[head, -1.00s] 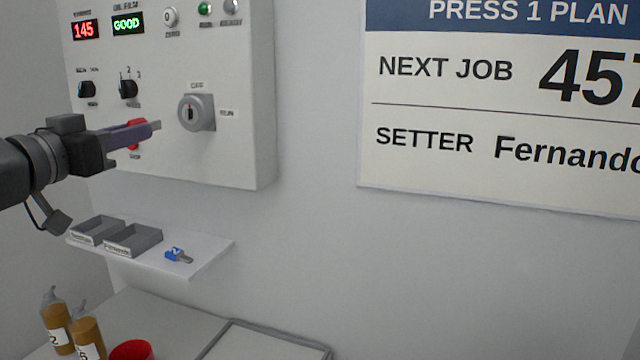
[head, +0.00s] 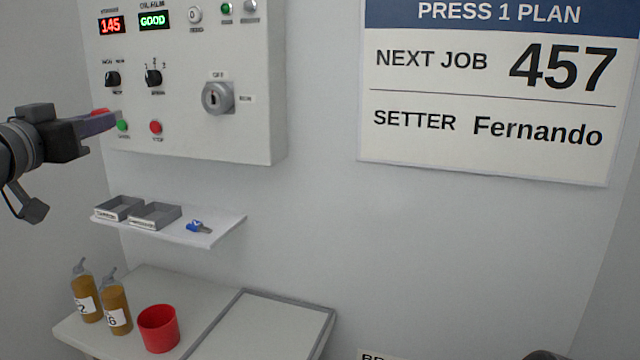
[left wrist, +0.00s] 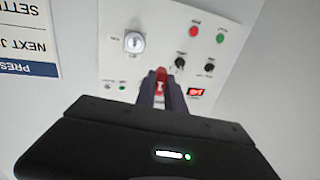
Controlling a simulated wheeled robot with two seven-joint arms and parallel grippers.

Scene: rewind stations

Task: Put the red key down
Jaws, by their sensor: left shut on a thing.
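My left gripper (head: 112,121) is at the left of the head view, in front of the panel's lower left. It is shut on the red key (head: 100,111). The red key also shows between the fingertips in the left wrist view (left wrist: 160,78), with the panel behind it. Most of the key is hidden by the fingers. The white shelf (head: 225,226) below the panel carries two grey trays, left (head: 118,208) and right (head: 155,216); their labels are too small to read. A blue key (head: 198,227) lies on the shelf, right of the trays. My right gripper is not seen.
The panel (head: 262,140) has an empty-looking key switch (head: 217,98), knobs and buttons. Below the shelf, a table (head: 215,285) holds two brown bottles (head: 84,298) (head: 116,308) and a red cup (head: 158,328). Bare shelf shows around the blue key.

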